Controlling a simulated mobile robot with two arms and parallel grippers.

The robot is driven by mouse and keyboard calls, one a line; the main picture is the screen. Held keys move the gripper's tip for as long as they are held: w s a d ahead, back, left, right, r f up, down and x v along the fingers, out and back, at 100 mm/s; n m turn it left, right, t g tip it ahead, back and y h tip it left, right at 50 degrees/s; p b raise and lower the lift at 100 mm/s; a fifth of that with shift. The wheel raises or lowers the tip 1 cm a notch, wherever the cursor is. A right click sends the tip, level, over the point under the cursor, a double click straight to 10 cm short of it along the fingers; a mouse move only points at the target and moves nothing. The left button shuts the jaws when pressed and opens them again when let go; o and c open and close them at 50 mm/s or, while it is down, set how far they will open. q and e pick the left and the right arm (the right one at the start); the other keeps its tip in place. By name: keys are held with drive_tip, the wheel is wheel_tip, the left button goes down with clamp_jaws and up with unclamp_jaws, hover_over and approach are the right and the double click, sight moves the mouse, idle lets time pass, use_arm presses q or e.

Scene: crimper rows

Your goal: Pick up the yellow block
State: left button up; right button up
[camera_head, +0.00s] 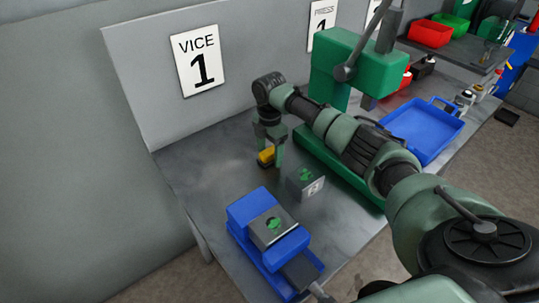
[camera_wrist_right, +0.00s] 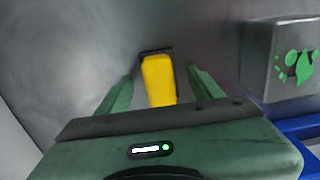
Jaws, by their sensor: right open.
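The yellow block (camera_head: 266,155) sits on the grey metal bench below my right gripper (camera_head: 268,152). It also shows in the right wrist view (camera_wrist_right: 159,80), between the two green fingers and slightly beyond their tips, with a dark edge at its far end. My right gripper (camera_wrist_right: 162,78) is open and points down at the block, with a finger on each side. I cannot tell whether the fingers touch the block. My left gripper is in neither view.
A grey box with a green mark (camera_head: 306,183) stands right of the block. A blue vice (camera_head: 250,212) holds another marked metal piece nearer the front. A green press (camera_head: 335,65) and a blue tray (camera_head: 421,131) stand to the right. The bench's back left is clear.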

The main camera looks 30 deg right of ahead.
clamp_jaws()
drive_tip(key=shift+r, duration=0.15)
wheel_tip(320, 180, up, 14)
drive_tip(key=b, duration=0.3)
wheel_tip(320, 180, up, 6)
drive_tip(key=p, duration=0.1)
hover_over(269, 150)
drive_tip(key=shift+s, duration=0.1)
